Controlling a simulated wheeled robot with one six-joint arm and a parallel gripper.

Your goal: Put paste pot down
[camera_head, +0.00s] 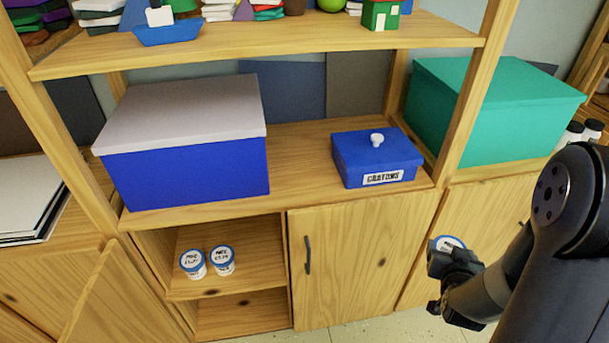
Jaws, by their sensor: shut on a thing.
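A paste pot (450,242) with a white and blue lid is held in my gripper (446,256) at the right, in front of the wooden cabinet. Only the pot's top shows; the dark gripper hides the rest. My gripper is shut on it. Two more white pots with blue-rimmed lids, a left one (194,263) and a right one (222,260), stand upright side by side inside the open cabinet compartment (262,262), well left of my gripper.
The cabinet's left door (112,300) stands open; the middle door (345,270) is closed. On the counter are a blue box with a grey lid (190,170), a blue crayons box (370,165) and a green box (480,115). The compartment has free room right of the pots.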

